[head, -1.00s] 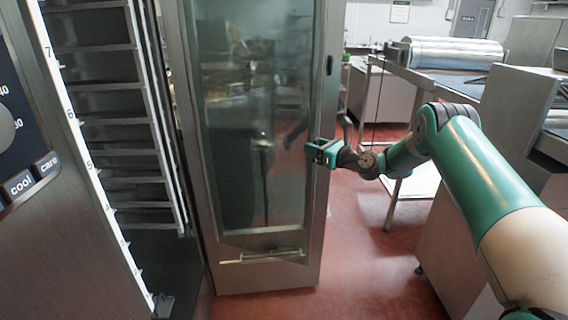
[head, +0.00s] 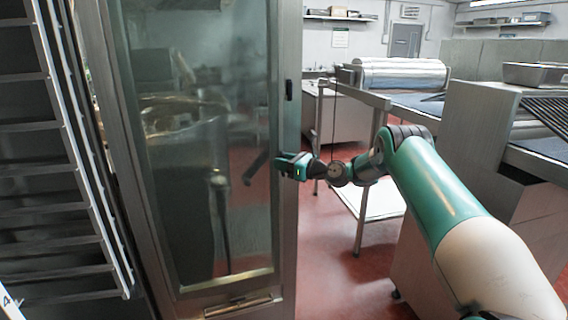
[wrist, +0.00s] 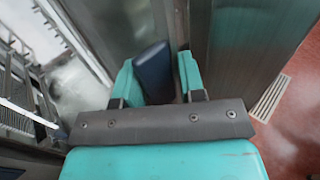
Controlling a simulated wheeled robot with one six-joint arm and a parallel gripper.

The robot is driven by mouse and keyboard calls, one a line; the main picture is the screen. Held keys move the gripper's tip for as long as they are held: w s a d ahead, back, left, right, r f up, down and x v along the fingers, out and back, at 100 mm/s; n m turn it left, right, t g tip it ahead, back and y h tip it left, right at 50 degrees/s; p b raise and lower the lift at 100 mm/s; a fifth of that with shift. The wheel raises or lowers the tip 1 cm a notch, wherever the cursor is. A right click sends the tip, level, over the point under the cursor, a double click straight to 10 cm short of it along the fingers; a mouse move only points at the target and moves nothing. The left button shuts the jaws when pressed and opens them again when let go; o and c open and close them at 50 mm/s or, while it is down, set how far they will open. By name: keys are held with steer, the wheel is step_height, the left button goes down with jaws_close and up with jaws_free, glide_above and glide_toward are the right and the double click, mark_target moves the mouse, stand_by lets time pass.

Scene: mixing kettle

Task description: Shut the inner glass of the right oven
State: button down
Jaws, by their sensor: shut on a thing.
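A tall steel-framed glass door (head: 200,130) of the oven stands open in the head view. I cannot tell its inner glass apart from the outer door. My gripper (head: 281,164) is at the right edge of the door frame, at mid-height. In the wrist view, the teal fingers (wrist: 158,78) are on either side of a dark blue block (wrist: 153,70), which looks like a handle or edge piece; the gripper is shut on it. How the block joins the door is hidden. A small black latch (head: 289,90) is on the frame above the gripper.
The oven's rack rails (head: 85,170) stand at the left, beside the open door. A steel table (head: 372,200) and a counter (head: 475,140) are on the right, near my arm. Red floor (head: 330,260) shows between the door and the counter.

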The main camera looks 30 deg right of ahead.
steer(key=c, duration=0.9)
jaws_free()
steer(key=shift+a, duration=0.1)
steer(key=shift+o, duration=0.8)
steer(key=shift+a, duration=0.15)
steer(key=b+v, duration=0.4)
steer(key=v, duration=1.3)
steer(key=shift+b, duration=0.3)
steer(key=shift+s+f, duration=0.1)
steer(key=shift+s, duration=0.05)
